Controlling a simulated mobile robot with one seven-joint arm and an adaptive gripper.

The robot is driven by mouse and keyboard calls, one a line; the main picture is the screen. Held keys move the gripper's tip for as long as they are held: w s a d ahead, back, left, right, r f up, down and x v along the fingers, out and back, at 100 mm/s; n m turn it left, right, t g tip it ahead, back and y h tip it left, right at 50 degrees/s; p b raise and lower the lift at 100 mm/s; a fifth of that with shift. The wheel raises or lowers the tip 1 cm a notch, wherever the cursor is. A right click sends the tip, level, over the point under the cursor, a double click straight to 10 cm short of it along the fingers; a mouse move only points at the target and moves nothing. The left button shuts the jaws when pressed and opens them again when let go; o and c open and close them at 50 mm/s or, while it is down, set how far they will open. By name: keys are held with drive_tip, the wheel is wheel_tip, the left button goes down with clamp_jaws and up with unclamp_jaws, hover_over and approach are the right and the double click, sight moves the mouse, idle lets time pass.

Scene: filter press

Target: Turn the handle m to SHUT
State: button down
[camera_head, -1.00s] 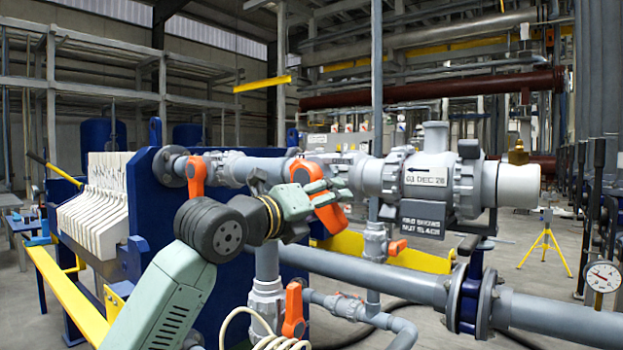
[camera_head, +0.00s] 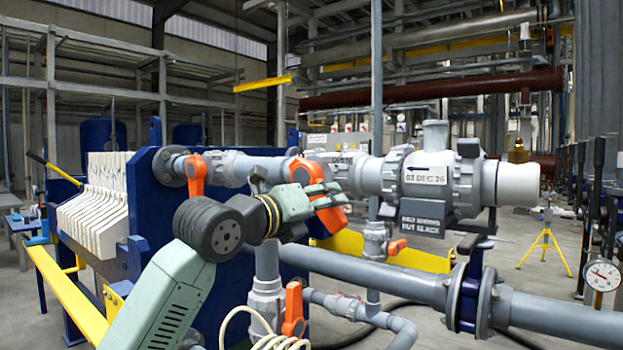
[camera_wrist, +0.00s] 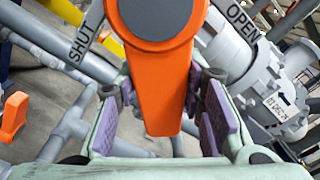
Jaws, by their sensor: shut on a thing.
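The orange lever handle m (camera_head: 333,221) is on the grey pipe valve in the middle of the head view. In the wrist view the handle (camera_wrist: 163,80) points down the picture from its round grey hub, between the purple-padded fingers. My gripper (camera_wrist: 160,100) is shut on it, one finger on each side. In the head view my gripper (camera_head: 322,193) covers part of the handle. A SHUT label (camera_wrist: 86,40) lies left of the hub and an OPEN label (camera_wrist: 242,22) lies right of it. The handle lies between the two labels.
Other orange handles sit nearby: one at upper left (camera_head: 196,175), one below (camera_head: 293,308), one at right (camera_head: 397,246). A large grey valve body (camera_head: 425,175) stands right of my gripper. The blue filter press frame (camera_head: 170,220) is behind my arm.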

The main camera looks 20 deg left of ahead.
drive_tip(key=m, duration=0.1)
drive_tip(key=a+m, duration=0.1)
drive_tip(key=a+f+m, duration=0.1)
drive_tip(key=shift+w+m+b, duration=0.35)
drive_tip(key=shift+m+b, duration=0.05)
drive_tip(key=a+m, duration=0.1)
drive_tip(key=m, duration=0.1)
drive_tip(key=a+m, duration=0.1)
drive_tip(key=m, duration=0.1)
drive_tip(key=shift+w+a+f+m, duration=0.1)
drive_tip(key=shift+w+a+m, duration=0.2)
drive_tip(key=shift+w, duration=0.1)
drive_tip(key=c, duration=1.2)
unclamp_jaws()
drive_tip(key=shift+o, duration=0.8)
drive_tip(key=shift+d, duration=0.1)
drive_tip(key=shift+f, duration=0.1)
drive_tip(key=b+v, duration=0.2)
drive_tip(key=v, duration=0.5)
drive_tip(key=shift+d, duration=0.2)
